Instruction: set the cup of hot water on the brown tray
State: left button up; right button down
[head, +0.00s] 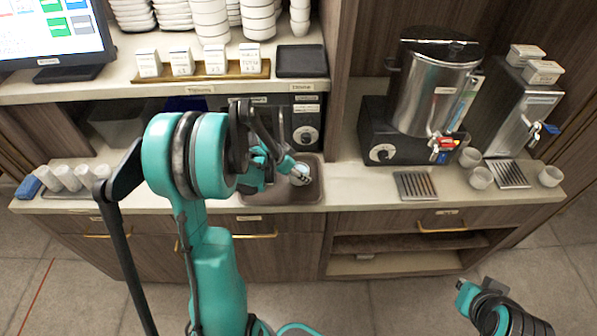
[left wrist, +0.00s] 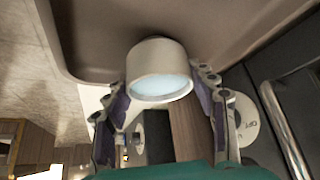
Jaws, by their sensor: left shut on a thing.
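The white cup (head: 301,174) is in my left gripper (head: 292,172), above the brown tray (head: 285,196) on the counter. In the left wrist view the cup (left wrist: 160,70) sits between the two fingers, with pale blue water showing in its mouth. The tray (left wrist: 225,25) with its raised rim lies behind the cup there. I cannot tell whether the cup's base touches the tray. My left arm hides part of the tray's left side. Part of my right arm (head: 500,312) shows at the bottom right, away from the counter; its fingers are not clear.
A black appliance with a knob (head: 306,134) stands right behind the tray. A steel water boiler (head: 435,85) and a second dispenser (head: 515,110) stand to the right, with several cups near them. More cups (head: 70,178) lie at the far left. The counter (head: 355,185) right of the tray is clear.

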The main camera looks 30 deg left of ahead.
pick_arm(q)
jog(key=shift+f, duration=0.2)
jog(key=o, duration=1.3)
jog(key=shift+r, duration=0.1)
jog(key=shift+r, duration=0.2)
jog(key=p+v, duration=0.4)
jog(key=v, duration=0.8)
jog(key=s+d+r+n+y, duration=0.1)
jog(key=s+d+r+n, duration=0.1)
jog(key=s+d, duration=0.4)
jog(key=s+d+r+n+t+y, duration=0.1)
jog(key=s+d+r+n, duration=0.1)
jog(key=s+d+r, duration=0.2)
jog(key=s+d, duration=0.3)
jog(key=d, duration=0.5)
jog(key=shift+r+n+y, duration=0.15)
jog(key=shift+n+y, duration=0.15)
jog(key=shift+n, duration=0.1)
